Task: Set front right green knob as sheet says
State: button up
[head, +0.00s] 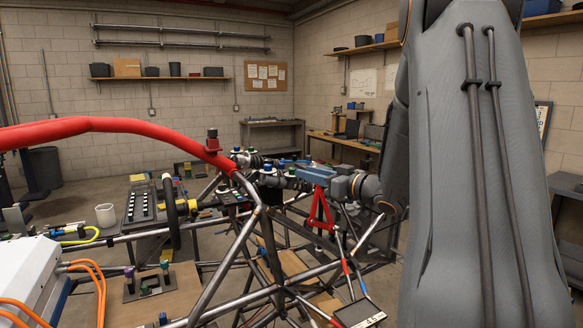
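My gripper (292,165), blue-grey, reaches left from the arm at the middle of the head view. Its fingertips are close to a cluster of dampers on the tube chassis (250,225). Small knobs with blue, green and white colouring top this cluster; one (267,169) is just left of and below the fingertips. Another blue-green knob (235,151) stands farther left. The fingers are too small to show their gap, and I cannot tell whether they touch a knob. Which knob is the front right one is unclear. A small dark panel with light markings (360,313) lies at the bottom; its text is unreadable.
A red tube (110,126) arches across the left. A red stand (320,210) is below my gripper. A steering wheel (170,212) and a plate with purple and green knobs (148,284) are at left. Sheets hang on a corkboard (265,76). My arm blocks the right side.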

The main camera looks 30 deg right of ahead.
aim_at(293, 169)
jog(key=p+x, duration=0.2)
jog(key=x, duration=0.4)
jog(key=shift+w+a, duration=0.2)
jog(key=shift+w, duration=0.15)
grip_shut()
